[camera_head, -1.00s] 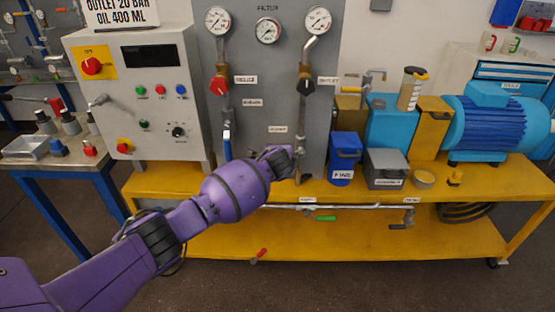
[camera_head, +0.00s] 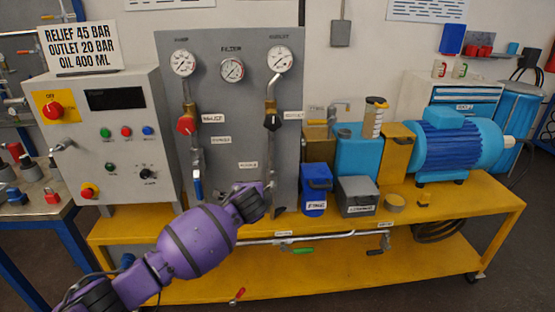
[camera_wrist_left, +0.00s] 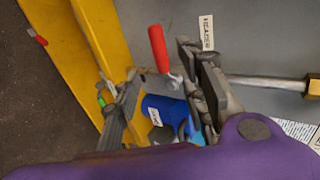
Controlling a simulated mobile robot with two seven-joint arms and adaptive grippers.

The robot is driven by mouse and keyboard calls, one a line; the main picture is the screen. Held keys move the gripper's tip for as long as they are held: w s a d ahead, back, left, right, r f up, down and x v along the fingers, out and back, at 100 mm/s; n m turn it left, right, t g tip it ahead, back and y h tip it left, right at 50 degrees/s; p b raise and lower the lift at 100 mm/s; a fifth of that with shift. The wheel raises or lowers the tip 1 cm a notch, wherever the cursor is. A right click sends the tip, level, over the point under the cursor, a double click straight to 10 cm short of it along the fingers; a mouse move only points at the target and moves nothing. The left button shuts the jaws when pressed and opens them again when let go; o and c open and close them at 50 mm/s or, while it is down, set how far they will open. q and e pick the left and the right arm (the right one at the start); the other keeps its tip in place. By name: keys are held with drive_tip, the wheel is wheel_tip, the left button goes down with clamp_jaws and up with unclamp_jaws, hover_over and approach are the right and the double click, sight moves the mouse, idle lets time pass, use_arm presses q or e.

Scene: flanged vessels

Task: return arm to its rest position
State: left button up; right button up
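My left arm (camera_head: 195,243) is purple and comes in from the lower left in the head view. Its gripper (camera_head: 268,200) is in front of the lower part of the grey filter panel (camera_head: 232,120), near the outlet pipe; the fingertips are mostly hidden there. In the left wrist view the gripper (camera_wrist_left: 165,98) has its grey fingers spread apart. A red-handled lever (camera_wrist_left: 158,48) shows in the space between them, with a blue container (camera_wrist_left: 165,115) beyond. I see nothing held. My right gripper is in neither view.
A control box (camera_head: 115,135) stands left of the panel on the yellow bench (camera_head: 110,228). A blue bin (camera_head: 315,190), a grey box (camera_head: 357,197) and a blue motor (camera_head: 455,147) stand to the right. Floor in front is clear.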

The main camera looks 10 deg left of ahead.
use_arm(q)
drive_tip(key=w+d+r+t+h, duration=0.1)
drive_tip(key=d+r+t+h, duration=0.15)
drive_tip(key=d, duration=0.25)
drive_tip(key=s+d+f+n+h, duration=0.3)
drive_tip(key=s+d+f, duration=0.1)
drive_tip(key=s+d, duration=0.2)
drive_tip(key=s+a+f+n+g+p, duration=0.1)
drive_tip(key=s+f, duration=0.5)
drive_tip(key=s, duration=1)
drive_tip(key=s+a+f+n+g+y+p, duration=0.1)
drive_tip(key=s+a+f+n, duration=0.3)
drive_tip(key=s, duration=1.2)
drive_tip(key=s+a+f+n+g+y+p, duration=0.1)
drive_tip(key=s+a+f+n+g+p, duration=0.1)
drive_tip(key=s+f+n, duration=0.4)
drive_tip(key=s+a+f, duration=0.1)
drive_tip(key=s+f, duration=0.3)
drive_tip(key=s, duration=0.6)
drive_tip(key=shift+s+a, duration=0.15)
drive_tip(key=shift+a, duration=0.1)
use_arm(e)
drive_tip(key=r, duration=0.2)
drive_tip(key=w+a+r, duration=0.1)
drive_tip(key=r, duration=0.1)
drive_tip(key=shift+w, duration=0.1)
use_arm(q)
drive_tip(key=shift+g, duration=0.25)
